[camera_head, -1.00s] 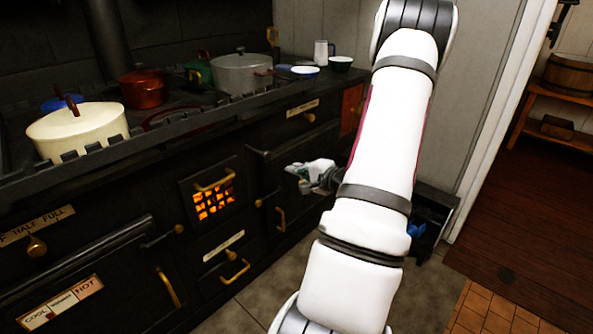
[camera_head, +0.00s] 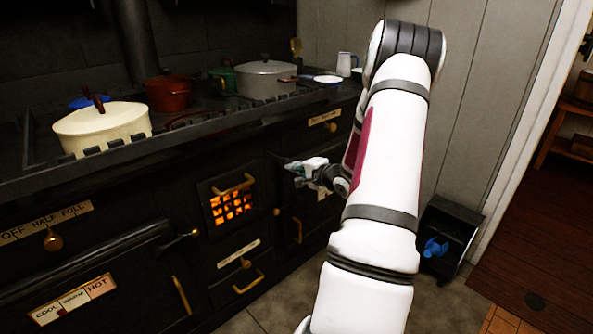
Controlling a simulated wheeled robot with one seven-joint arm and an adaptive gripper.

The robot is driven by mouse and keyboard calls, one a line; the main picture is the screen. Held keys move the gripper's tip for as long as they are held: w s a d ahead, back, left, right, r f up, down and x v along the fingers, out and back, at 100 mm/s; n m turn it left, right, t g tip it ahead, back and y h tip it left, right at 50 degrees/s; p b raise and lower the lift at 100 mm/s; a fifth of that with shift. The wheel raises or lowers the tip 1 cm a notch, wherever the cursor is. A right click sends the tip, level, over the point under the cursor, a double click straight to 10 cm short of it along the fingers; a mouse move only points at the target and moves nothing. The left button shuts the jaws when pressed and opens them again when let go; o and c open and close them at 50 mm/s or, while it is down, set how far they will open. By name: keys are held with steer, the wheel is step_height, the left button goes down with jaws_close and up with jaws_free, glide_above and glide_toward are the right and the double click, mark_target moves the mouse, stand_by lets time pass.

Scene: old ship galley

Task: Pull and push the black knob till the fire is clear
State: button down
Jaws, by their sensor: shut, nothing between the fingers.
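The fire glows orange behind the grate of a small firebox door (camera_head: 231,208) with a brass handle, in the front of the black stove. My gripper (camera_head: 288,167) is shut and empty, pointing left in front of the stove, to the upper right of the firebox door. It appears apart from the door. I cannot make out a clearly black knob. A brass knob (camera_head: 246,263) sits by a small label under the firebox, and another brass knob (camera_head: 332,127) is at the upper right of the stove front. My arm hides part of the stove's right end.
A cream pot (camera_head: 103,132), a red pot (camera_head: 168,94) and a grey pot (camera_head: 265,82) stand on the stove top behind a raised rail. A black bin (camera_head: 446,240) with something blue stands by the wall at right. Some tiled floor before the stove is clear.

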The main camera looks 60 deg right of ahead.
mark_target(280, 158)
steer(key=w+p, duration=0.1)
steer(key=w, duration=0.1)
steer(key=w+d+p, duration=0.1)
steer(key=w, duration=0.2)
steer(key=w+p, duration=0.1)
steer(key=w, duration=0.1)
steer(key=shift+w+d, duration=0.15)
steer(key=shift+d, duration=0.2)
steer(key=shift+a, duration=0.1)
